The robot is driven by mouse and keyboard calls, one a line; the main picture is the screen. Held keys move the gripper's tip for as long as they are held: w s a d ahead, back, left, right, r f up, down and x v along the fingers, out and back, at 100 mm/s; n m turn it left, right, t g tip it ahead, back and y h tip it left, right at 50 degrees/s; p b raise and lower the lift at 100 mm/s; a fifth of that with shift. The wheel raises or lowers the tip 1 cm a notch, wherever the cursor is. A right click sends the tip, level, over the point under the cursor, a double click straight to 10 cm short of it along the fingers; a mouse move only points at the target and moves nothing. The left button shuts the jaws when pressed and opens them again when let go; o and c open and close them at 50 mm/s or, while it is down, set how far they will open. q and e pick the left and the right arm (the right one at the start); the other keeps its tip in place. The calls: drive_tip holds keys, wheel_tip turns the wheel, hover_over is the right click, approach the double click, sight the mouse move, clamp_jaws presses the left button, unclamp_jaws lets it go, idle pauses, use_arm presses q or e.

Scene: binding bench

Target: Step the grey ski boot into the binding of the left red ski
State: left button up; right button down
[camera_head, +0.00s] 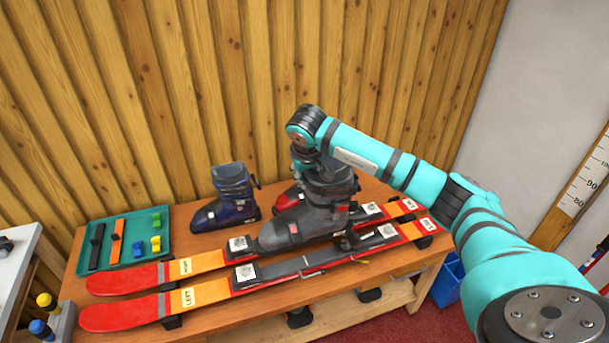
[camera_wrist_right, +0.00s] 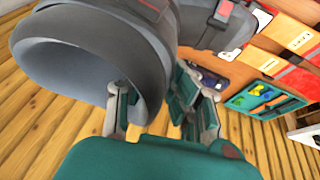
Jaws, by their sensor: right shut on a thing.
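The grey ski boot (camera_head: 318,217) is roughly upright above the two red skis, its toe pointing left. In the head view it covers the middle of the far ski (camera_head: 212,260). I cannot tell its height above the skis. The left red ski (camera_head: 215,291), labelled LEFT, lies nearer the bench's front edge, with its toe piece (camera_head: 246,275) uncovered and apart from the boot. My right gripper (camera_head: 306,163) is shut on the boot's upper cuff; the wrist view shows the fingers (camera_wrist_right: 155,97) at the cuff wall of the boot (camera_wrist_right: 95,40). My left gripper is not in view.
A blue boot (camera_head: 228,204) stands behind the skis, and a red boot (camera_head: 286,199) is partly hidden behind the grey one. A teal tray (camera_head: 138,226) with small tools sits at the back left. Wooden slats wall off the back. A blue bin (camera_head: 447,284) stands below, right.

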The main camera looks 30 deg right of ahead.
sight(307, 200)
drive_tip(key=shift+f+b, duration=1.6)
drive_tip(key=shift+f, duration=1.05)
drive_tip(key=shift+w+f+b, duration=0.1)
drive_tip(key=shift+f+b, duration=1.2)
drive_tip(key=shift+f, duration=0.35)
drive_tip(key=shift+s+d+r, duration=0.1)
drive_tip(key=shift+s+d, duration=0.1)
drive_tip(key=shift+d, duration=0.1)
